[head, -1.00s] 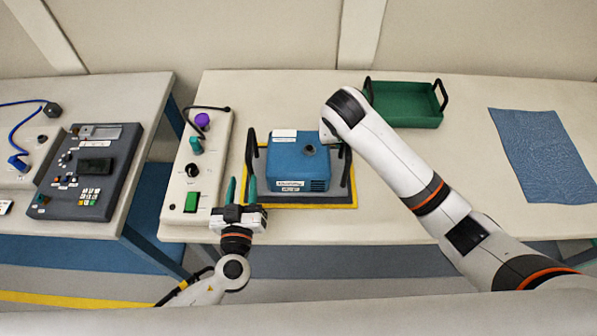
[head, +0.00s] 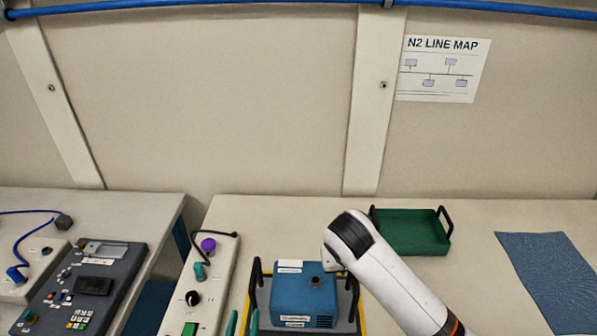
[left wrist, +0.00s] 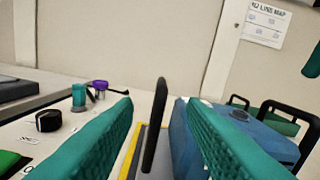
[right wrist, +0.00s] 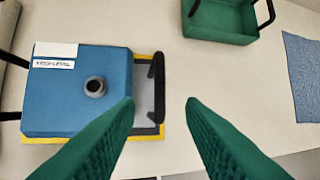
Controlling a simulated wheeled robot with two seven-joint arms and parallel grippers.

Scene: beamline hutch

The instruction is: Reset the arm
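My left gripper (head: 243,321) shows only as two teal fingertips at the bottom edge of the head view. In the left wrist view (left wrist: 153,104) its fingers are spread apart, with a black upright handle (left wrist: 156,125) seen in the gap; I cannot tell contact. My right arm (head: 385,275) reaches over the right side of the blue box (head: 303,297), hiding its gripper in the head view. In the right wrist view my right gripper (right wrist: 160,103) is open and empty, with the other black handle (right wrist: 157,88) ahead of the gap beside the blue box.
The blue box stands on a yellow-edged tray (right wrist: 40,140). A green tray (head: 415,240) with black handles and a blue cloth (head: 560,270) lie to the right. A white control panel (head: 211,275) is left. A dark keypad console (head: 85,290) sits on a separate table.

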